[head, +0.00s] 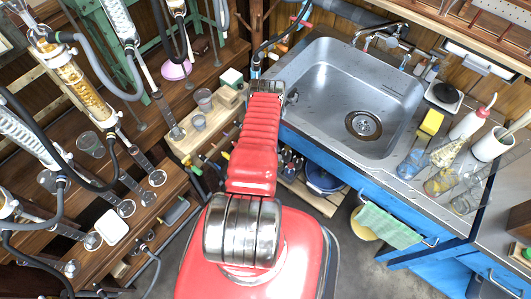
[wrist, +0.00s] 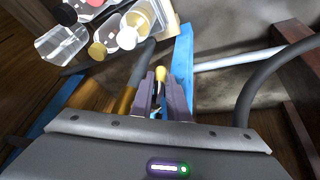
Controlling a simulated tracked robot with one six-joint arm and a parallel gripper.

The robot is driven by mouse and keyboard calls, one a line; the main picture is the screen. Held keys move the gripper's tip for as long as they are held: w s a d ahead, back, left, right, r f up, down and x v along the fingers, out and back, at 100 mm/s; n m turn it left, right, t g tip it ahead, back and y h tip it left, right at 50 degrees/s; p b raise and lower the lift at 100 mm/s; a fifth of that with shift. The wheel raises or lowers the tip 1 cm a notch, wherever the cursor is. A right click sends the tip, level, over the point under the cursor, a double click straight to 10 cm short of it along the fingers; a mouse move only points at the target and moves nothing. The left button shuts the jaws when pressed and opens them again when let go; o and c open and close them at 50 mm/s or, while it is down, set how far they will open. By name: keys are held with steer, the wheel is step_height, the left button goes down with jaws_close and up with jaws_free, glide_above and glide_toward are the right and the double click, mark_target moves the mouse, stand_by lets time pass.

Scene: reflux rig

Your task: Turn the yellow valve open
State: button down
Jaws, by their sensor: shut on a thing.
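In the wrist view, my gripper (wrist: 158,92) has its two dark purple-grey fingers close together. The yellow valve handle (wrist: 160,74) shows as a small rounded yellow end at the fingertips, and the gripper is shut on it. The fingers hide the rest of the handle and the valve body, so I cannot tell how far it is turned. In the head view, my own red arm hides the gripper.
A dark hose with a brass-coloured part (wrist: 126,100) runs just left of the fingers. A thick grey hose (wrist: 262,80) curves at the right. The sink (head: 350,95) lies right of my arm, and the glassware bench (head: 215,120) lies left.

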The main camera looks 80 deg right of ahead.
steer(key=shift+d+t, duration=0.2)
steer(key=shift+t, duration=0.1)
steer(key=shift+w+d+t+h, duration=0.1)
steer(key=shift+t+h, duration=0.3)
steer(key=c, duration=1.9)
jaws_free()
steer(key=shift+o, duration=0.9)
steer(key=shift+a, duration=0.25)
steer(key=shift+r+g+y, duration=0.1)
steer(key=shift+g+y, duration=0.5)
steer(key=shift+g, duration=0.5)
